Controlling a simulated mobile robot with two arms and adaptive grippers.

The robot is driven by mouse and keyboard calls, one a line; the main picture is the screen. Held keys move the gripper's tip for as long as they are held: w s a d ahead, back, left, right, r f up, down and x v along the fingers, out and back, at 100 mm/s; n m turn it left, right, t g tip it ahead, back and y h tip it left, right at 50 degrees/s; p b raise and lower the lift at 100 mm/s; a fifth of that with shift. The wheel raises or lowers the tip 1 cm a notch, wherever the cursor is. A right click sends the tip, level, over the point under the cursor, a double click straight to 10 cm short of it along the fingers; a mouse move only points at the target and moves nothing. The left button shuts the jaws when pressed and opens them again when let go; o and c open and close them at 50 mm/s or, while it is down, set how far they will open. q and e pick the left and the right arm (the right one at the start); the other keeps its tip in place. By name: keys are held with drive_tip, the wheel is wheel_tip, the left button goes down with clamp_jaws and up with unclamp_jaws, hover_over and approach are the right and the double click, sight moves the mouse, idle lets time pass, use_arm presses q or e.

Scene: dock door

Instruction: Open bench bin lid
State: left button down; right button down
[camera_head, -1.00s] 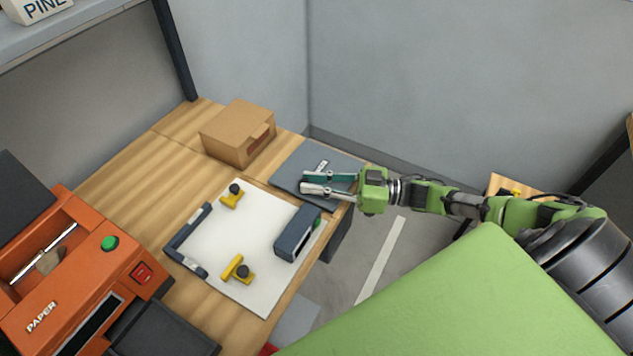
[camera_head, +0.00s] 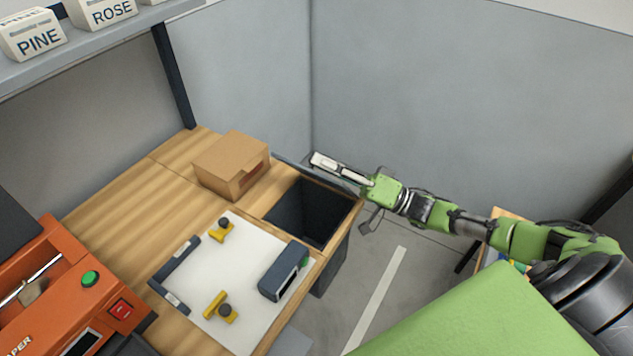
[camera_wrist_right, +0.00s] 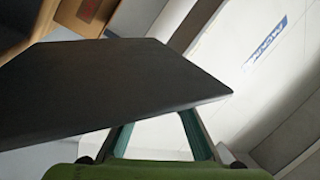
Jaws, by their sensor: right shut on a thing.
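The bench bin (camera_head: 318,212) is an open dark square hole in the bench's back right corner. Its dark grey lid (camera_head: 290,163) stands raised at the hole's far side, seen nearly edge-on as a thin strip. In the right wrist view the lid (camera_wrist_right: 105,92) is a broad dark panel between the fingers. My right gripper (camera_head: 325,161) is shut on the lid at the far side of the hole. The lid's handle is hidden in both current views. My left gripper is not in view.
A cardboard box (camera_head: 230,165) stands left of the hole. A white board (camera_head: 235,270) with yellow clamps (camera_head: 220,307) and a dark block (camera_head: 284,272) lies in front. An orange machine (camera_head: 60,290) is at left. Grey walls close off the back.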

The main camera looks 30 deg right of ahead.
drive_tip(key=w+d+r+m+t+h+b, duration=0.1)
drive_tip(key=w+d+m+t+h+b, duration=0.1)
drive_tip(key=d+m, duration=0.5)
drive_tip(key=shift+w+d+r+m+t+h+b, duration=0.2)
drive_tip(key=shift+w+m+t+h+b, duration=0.35)
drive_tip(key=shift+w+m, duration=0.55)
drive_tip(key=c, duration=2)
unclamp_jaws()
drive_tip(key=shift+o, duration=0.2)
